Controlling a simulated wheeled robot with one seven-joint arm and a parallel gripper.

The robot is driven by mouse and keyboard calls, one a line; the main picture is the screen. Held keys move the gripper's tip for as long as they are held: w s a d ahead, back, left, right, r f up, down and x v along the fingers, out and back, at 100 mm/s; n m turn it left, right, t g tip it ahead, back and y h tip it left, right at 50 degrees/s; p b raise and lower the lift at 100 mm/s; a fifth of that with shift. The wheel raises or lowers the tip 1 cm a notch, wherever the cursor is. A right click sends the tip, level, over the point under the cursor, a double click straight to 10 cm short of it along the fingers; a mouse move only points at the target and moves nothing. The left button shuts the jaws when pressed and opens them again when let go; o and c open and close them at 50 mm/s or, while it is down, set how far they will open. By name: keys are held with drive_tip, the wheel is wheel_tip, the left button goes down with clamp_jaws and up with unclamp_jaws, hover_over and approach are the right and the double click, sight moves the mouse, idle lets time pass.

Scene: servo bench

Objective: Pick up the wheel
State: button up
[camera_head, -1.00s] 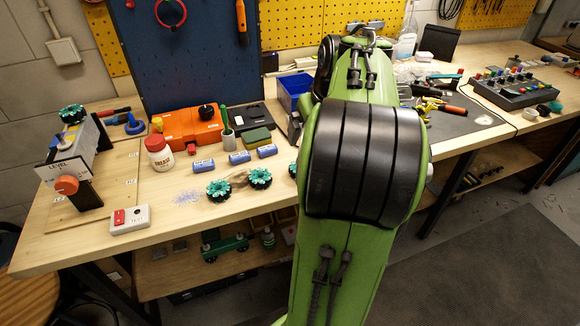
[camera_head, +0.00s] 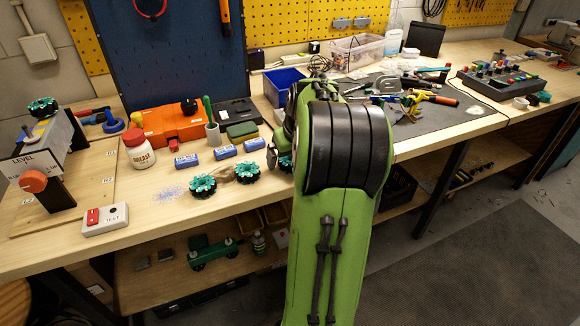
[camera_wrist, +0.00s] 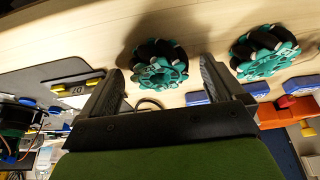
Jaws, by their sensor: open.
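Teal and black roller wheels lie on the wooden bench. In the head view, one wheel (camera_head: 203,187) and a second wheel (camera_head: 247,172) sit near the front edge. A third wheel (camera_head: 286,162) is mostly hidden by my arm. In the wrist view, my gripper (camera_wrist: 163,68) is open and empty, with one wheel (camera_wrist: 160,66) framed between its fingertips. I cannot tell how far the tips are above the bench. Another wheel (camera_wrist: 265,50) lies to the right, outside the fingers. In the head view my arm hides most of the gripper.
Blue cylinders (camera_head: 187,161) lie behind the wheels. An orange box (camera_head: 172,127), grease jar (camera_head: 138,148), green-brown block (camera_head: 242,130) and blue bin (camera_head: 284,86) stand farther back. A grey mat (camera_head: 440,117) with tools lies right. A test box (camera_head: 105,219) sits front left.

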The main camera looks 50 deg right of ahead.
drive_tip(key=shift+r, duration=0.15)
drive_tip(key=c, duration=1.3)
